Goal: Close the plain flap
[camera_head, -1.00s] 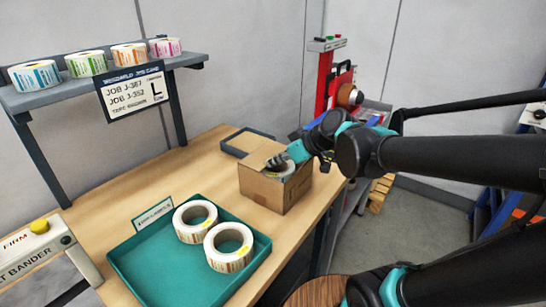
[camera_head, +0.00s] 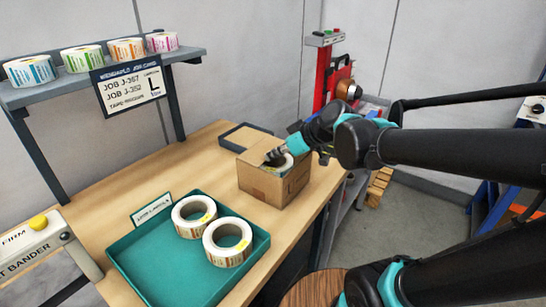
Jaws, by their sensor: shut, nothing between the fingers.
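A brown cardboard box (camera_head: 268,188) stands on the wooden table near its right edge. A label roll (camera_head: 284,165) shows inside its open top. A plain cardboard flap (camera_head: 259,153) shows at the back left of the opening, and whether it stands up or leans in is hard to tell. My gripper (camera_head: 273,158) is shut and empty, pointing down over the box opening beside this flap. My gripper and wrist hide part of the opening and the box's far right side.
A teal tray (camera_head: 130,258) with two label rolls (camera_head: 228,243) lies in front left of the box. A dark shallow tray (camera_head: 236,133) sits behind the box. A shelf (camera_head: 100,82) with several rolls stands at the left. A red machine (camera_head: 326,75) stands behind.

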